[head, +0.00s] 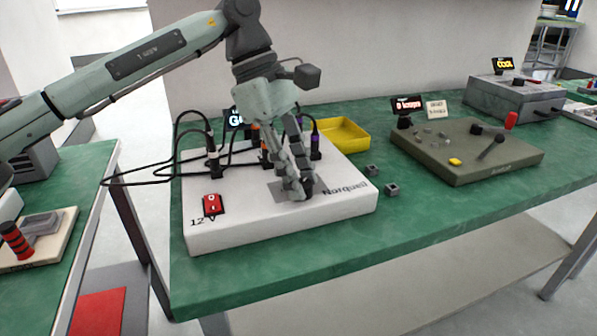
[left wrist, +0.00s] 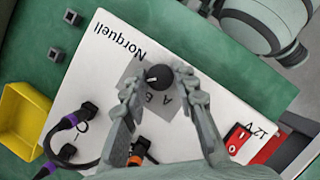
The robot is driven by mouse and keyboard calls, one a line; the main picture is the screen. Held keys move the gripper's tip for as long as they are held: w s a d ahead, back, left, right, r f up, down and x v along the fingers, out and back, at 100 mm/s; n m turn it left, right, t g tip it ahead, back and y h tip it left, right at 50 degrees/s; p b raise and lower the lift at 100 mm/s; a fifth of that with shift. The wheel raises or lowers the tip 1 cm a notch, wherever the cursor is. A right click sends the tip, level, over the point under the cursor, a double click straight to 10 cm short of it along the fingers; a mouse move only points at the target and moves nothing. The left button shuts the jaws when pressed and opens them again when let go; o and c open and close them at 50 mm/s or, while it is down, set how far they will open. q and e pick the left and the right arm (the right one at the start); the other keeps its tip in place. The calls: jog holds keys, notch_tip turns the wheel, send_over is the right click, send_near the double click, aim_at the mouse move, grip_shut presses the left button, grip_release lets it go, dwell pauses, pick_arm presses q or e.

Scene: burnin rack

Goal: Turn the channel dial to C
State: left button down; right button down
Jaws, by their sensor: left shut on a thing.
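The channel dial (left wrist: 158,77) is a round black knob on a grey plate (left wrist: 134,70) set in the white Norquell unit (head: 225,231). In the left wrist view, letters A and B show on the plate below the dial; no C can be made out. My left gripper (left wrist: 159,83) is shut on the dial, with a fingertip on each side of it. In the head view my left gripper (head: 302,188) points down at the plate and mostly hides the dial (head: 308,184). Which letter the dial points to cannot be told. My right gripper is in neither view.
The unit also bears a red switch (head: 212,205) and black-cabled plugs, one with an orange band (head: 265,152), one purple (head: 315,143). A yellow tray (head: 343,133) stands behind. Two small grey cubes (head: 391,189) lie to the right, before an olive panel (head: 460,165).

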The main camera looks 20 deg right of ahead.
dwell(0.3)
pick_arm(q)
jog(key=c, duration=1.2)
grip_release()
jog(key=v, duration=1.2)
